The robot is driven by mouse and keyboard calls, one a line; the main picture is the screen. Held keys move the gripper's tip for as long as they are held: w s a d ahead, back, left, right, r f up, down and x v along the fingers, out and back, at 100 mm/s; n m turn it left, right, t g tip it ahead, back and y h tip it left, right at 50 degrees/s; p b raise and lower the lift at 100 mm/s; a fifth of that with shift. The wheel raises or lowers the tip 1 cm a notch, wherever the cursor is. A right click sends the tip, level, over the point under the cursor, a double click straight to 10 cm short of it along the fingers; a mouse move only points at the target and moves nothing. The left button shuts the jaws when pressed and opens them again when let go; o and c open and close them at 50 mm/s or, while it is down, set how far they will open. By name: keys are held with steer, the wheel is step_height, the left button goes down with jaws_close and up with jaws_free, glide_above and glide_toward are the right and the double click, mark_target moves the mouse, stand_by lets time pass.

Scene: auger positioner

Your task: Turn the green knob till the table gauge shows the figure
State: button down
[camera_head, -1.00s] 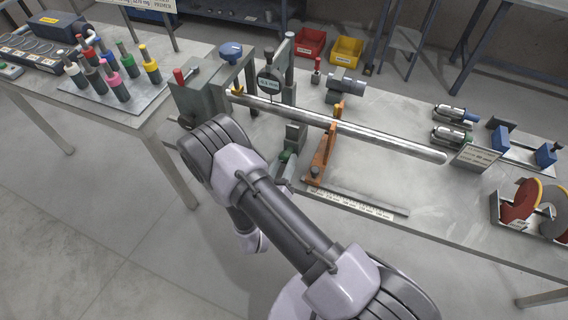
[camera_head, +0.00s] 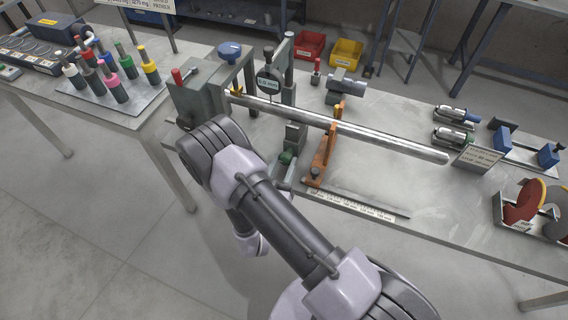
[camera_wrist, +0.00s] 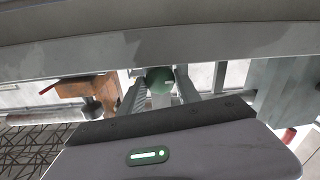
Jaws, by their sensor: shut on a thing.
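The green knob (camera_head: 286,157) sits at the front of the grey positioner, low beside the orange bracket. In the wrist view the green knob (camera_wrist: 159,76) is between the two fingers of my gripper (camera_wrist: 159,87), which is shut on it. My arm hides much of the gripper in the head view. The round dark gauge (camera_head: 268,83) with a pale readout stands on the positioner above the knob; its digits are too small to read surely. A printed card (camera_head: 478,158) stands at the right of the bench, its text too small to read.
A long metal bar (camera_head: 385,142) runs across the bench past the orange bracket (camera_head: 325,155). A scale strip (camera_head: 350,207) lies at the front edge. Coloured-handled tools (camera_head: 110,75) stand on the left table. Red and yellow bins (camera_head: 346,52) are behind.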

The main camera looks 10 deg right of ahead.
steer(key=c, duration=0.9)
jaws_free()
steer(key=shift+o, duration=0.2)
steer(key=p+v, duration=0.4)
steer(key=v, duration=1.3)
steer(key=shift+s, duration=0.25)
